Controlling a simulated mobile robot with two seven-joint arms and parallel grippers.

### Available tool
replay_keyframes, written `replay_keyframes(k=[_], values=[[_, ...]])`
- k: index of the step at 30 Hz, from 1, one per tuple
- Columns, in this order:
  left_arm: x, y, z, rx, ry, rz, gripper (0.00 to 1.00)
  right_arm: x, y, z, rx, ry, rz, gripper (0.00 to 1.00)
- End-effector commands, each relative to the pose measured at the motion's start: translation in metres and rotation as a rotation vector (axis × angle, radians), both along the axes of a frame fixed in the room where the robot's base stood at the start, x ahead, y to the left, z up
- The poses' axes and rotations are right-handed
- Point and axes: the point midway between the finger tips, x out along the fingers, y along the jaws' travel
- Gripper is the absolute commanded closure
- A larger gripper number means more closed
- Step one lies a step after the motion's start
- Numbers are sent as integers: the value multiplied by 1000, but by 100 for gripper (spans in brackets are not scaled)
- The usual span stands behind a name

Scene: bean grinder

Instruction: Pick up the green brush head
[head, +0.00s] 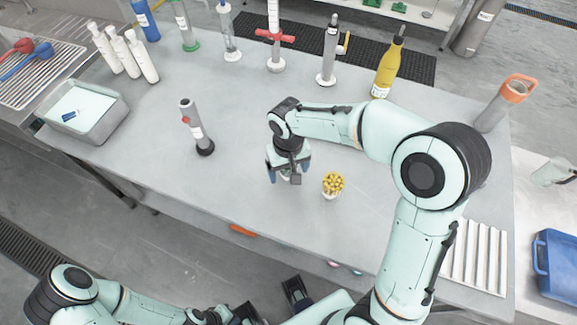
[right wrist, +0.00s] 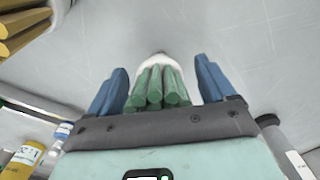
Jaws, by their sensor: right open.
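The green brush head (right wrist: 158,88) shows in the right wrist view as a bunch of green rods in a white base. It is between the two blue fingers of my right gripper (right wrist: 158,88), with gaps on both sides. In the head view my right gripper (head: 287,172) points down over the middle of the table and mostly hides the green brush head. My right gripper is open. My left gripper (head: 241,314) is low at the bottom edge of the head view, away from the table top, and its fingers cannot be made out.
A yellow brush head (head: 333,185) in a white base stands just right of my right gripper. A grey cylinder with a black base (head: 195,128) stands to the left. A grey tray (head: 85,112), white bottles (head: 125,52) and a yellow bottle (head: 388,68) stand farther out.

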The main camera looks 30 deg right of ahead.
Motion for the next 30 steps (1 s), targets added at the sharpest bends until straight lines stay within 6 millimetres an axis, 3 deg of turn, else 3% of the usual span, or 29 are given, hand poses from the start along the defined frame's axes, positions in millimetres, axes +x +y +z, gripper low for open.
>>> replay_keyframes(k=[1, 2, 6, 7, 20, 26, 30], values=[[0, 0, 0, 0, 0, 0, 100, 0, 0, 0, 0, 0, 0, 17], [0, 0, 0, 0, 0, 0, 100, 0, 0, 0, 0, 0, 0, 23], [0, 0, 0, 0, 0, 0, 100, 0, 0, 1, 0, -1, 0, 69], [0, 0, 0, 0, 0, 0, 100, 0, 0, 1, 0, -1, 0, 76], [0, 0, 1, 0, 0, 0, 100, 1, 0, 7, 1, -3, -1, 76], [2, 0, 5, 0, -2, 0, 100, 1, 0, 33, 1, -6, -1, 76], [4, 0, 11, 0, -5, -1, 100, 2, 0, 70, 2, -9, 0, 76]])
